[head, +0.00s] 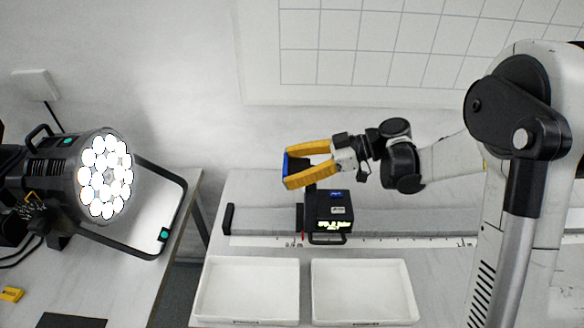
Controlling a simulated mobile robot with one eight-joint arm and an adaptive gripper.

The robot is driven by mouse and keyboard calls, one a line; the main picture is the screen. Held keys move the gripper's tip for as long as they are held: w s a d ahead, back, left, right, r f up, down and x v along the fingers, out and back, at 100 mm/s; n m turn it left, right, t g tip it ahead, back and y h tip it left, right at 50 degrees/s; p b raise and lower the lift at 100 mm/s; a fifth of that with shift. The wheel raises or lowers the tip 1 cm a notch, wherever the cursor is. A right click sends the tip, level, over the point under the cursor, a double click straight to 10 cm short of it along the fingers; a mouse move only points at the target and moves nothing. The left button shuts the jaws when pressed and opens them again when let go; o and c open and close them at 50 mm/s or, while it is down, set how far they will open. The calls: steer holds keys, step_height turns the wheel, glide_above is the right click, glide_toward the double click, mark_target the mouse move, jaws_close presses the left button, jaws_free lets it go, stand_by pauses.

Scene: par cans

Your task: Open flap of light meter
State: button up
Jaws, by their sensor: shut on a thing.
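The light meter (341,213) is a black box with a small blue display on top and glowing yellow-green text on its front. It stands on the long grey rail. A dark upright plate (300,217) shows at its left side; I cannot tell whether this is its flap. My gripper (287,168) has yellow fingers pointing left, above and left of the meter in the head view. The fingers are apart, shut on a dark piece with a blue edge (294,165) between their tips. I cannot tell whether this piece joins the meter.
The rail (400,219) with a scale runs along the bench, with a dark end stop (229,218). Two empty white trays (247,260) (362,262) lie in front. A lit par can (75,170) stands on the left table. The wall is behind.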

steer(key=shift+f, duration=0.1)
steer(key=o, duration=1.3)
steer(key=shift+c, duration=0.2)
steer(key=shift+d, duration=0.1)
steer(key=v, duration=1.2)
